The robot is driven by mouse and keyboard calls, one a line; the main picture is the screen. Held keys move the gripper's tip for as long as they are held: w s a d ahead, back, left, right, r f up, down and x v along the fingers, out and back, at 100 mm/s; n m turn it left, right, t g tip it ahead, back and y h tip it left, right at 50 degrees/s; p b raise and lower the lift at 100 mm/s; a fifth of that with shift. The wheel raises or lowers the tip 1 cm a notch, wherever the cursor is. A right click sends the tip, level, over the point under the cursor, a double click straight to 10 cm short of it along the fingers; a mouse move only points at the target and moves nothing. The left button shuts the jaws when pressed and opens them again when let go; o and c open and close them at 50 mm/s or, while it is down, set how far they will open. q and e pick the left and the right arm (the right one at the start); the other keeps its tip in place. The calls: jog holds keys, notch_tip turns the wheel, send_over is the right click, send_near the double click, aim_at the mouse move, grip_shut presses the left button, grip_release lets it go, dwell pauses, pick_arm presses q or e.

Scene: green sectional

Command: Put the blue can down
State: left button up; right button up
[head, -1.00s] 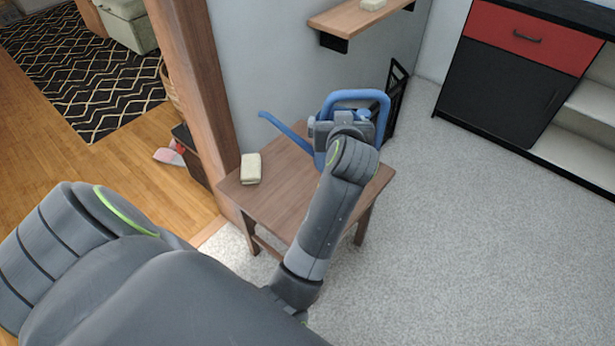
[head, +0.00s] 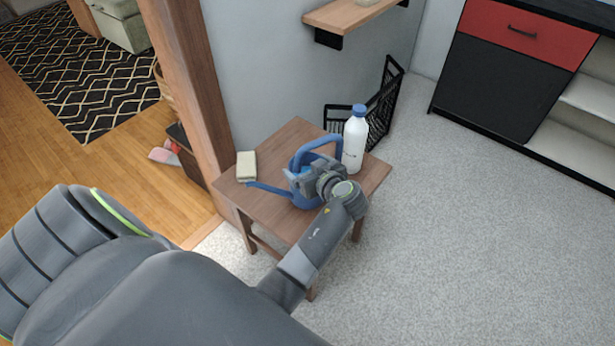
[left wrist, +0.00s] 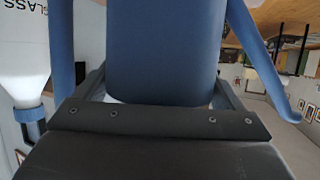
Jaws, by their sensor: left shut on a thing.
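The blue can (head: 307,200) is a watering can with a loop handle and a long spout pointing left. In the head view it is at the small wooden table (head: 290,135), low over the top or on it; I cannot tell if its base touches. My left gripper (head: 307,183) is shut on the can and hides part of its body. In the left wrist view the blue can (left wrist: 163,50) fills the middle between the fingers, with its spout at the right. My right gripper is not in view.
A white bottle with a blue cap (head: 355,143) stands on the table just right of the can. A beige sponge-like block (head: 246,165) lies at the left edge, close to the spout. A black crate (head: 382,105) is behind. A wall shelf (head: 350,14) hangs above.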

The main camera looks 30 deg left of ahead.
pick_arm(q)
jog(key=shift+f, duration=1.75)
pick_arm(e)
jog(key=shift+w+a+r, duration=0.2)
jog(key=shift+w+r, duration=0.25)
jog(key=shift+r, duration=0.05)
pick_arm(q)
jog(key=shift+b, duration=0.3)
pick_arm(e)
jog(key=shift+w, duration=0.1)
pick_arm(q)
jog(key=o, duration=1.2)
jog(key=shift+f, duration=0.15)
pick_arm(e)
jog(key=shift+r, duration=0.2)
